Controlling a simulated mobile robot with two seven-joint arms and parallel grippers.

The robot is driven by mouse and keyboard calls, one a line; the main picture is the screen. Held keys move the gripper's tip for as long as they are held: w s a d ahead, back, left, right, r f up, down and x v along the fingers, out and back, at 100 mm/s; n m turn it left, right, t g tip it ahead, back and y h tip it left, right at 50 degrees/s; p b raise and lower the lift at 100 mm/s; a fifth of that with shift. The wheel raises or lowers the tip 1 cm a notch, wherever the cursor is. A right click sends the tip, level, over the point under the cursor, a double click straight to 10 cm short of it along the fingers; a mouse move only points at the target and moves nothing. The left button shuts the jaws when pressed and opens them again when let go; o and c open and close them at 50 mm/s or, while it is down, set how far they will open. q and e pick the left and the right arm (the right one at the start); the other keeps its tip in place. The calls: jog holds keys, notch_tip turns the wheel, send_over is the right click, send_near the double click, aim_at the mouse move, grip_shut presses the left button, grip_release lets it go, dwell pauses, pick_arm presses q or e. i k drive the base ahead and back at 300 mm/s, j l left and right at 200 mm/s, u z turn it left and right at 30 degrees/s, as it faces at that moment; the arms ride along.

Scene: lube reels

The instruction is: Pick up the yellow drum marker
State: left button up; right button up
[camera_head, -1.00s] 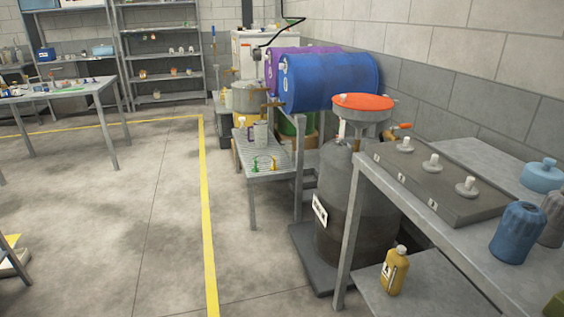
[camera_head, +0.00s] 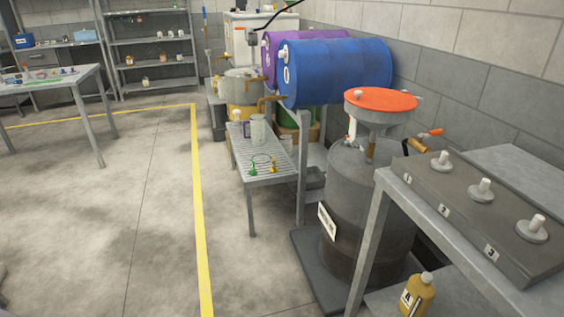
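A small yellow marker (camera_head: 273,164) stands near the front end of the low grated metal bench (camera_head: 262,184). A similar small green marker (camera_head: 253,168) stands just left of it, and a thin dark ring lies behind the two. The pieces are too small to make out in detail.
A blue drum (camera_head: 338,75) and a purple drum (camera_head: 277,55) lie behind the bench. A grey drum with an orange-topped funnel (camera_head: 380,100) stands right of it. A table (camera_head: 367,235) fills the near right. The floor (camera_head: 150,220) left of the bench is clear.

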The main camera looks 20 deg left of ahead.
aim_at(274, 165)
jog(key=i+j+z, duration=0.1)
jog(key=i+j, duration=0.2)
jog(key=i+j+z, duration=0.1)
jog(key=i+j, duration=0.15)
jog(key=i+j+z, duration=0.1)
jog(key=i+j, duration=0.15)
jog(key=j, duration=0.2)
jog(key=i+j+z, duration=0.25)
jog(key=i+j, duration=0.2)
jog(key=j, duration=0.3)
jog(key=i+j+z, duration=0.1)
jog(key=j, duration=0.35)
jog(key=i+j, duration=0.5)
jog(key=j+z, duration=0.05)
